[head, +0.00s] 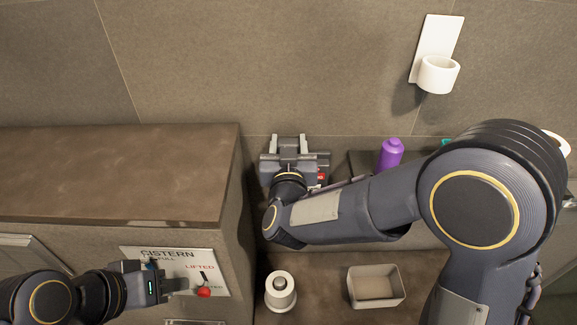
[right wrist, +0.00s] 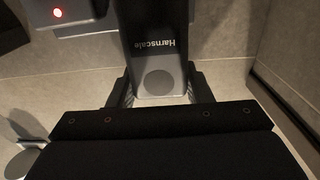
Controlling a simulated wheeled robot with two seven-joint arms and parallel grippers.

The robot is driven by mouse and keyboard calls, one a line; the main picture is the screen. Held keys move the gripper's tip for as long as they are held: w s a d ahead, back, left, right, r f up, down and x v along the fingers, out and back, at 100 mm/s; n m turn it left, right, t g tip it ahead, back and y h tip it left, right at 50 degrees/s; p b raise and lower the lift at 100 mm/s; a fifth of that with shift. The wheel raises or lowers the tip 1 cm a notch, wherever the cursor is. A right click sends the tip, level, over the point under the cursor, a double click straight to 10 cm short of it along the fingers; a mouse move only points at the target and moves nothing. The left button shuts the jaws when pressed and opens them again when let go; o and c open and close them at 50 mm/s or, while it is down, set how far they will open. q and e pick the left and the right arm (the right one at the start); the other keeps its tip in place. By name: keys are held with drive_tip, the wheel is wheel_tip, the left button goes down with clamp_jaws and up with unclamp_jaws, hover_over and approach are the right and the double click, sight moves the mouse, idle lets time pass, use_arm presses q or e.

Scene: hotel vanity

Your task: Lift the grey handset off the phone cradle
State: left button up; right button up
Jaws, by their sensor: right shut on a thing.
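In the right wrist view the handset (right wrist: 160,60), dark grey with a lighter round disc and the upside-down word "Harnscale", runs between the fingers of my right gripper (right wrist: 160,92). The gripper is shut on it. In the head view my right gripper (head: 289,148) is against the back wall, and its own body and wrist hide most of the handset and cradle. I cannot tell whether the handset still touches the cradle. My left gripper (head: 172,286) is at lower left, in front of the cistern panel; its jaw opening is unclear.
A grey block with a red light (right wrist: 57,13) is beside the handset. The cistern panel (head: 205,262) has a red-knobbed lever (head: 204,291). A purple bottle (head: 390,153) stands right of my right gripper. A white roll (head: 280,290) and an open tray (head: 376,288) are below. A white wall holder (head: 438,72) is upper right.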

drive_tip(key=shift+c, duration=1)
drive_tip(key=shift+r, duration=0.1)
drive_tip(key=r, duration=0.7)
drive_tip(key=shift+s+r, duration=0.1)
drive_tip(key=shift+s, duration=0.1)
drive_tip(key=s+b, duration=0.2)
drive_tip(key=s, duration=1.5)
drive_tip(key=shift+s+b, duration=0.35)
drive_tip(key=shift+b, duration=0.05)
drive_tip(key=shift+f, duration=0.25)
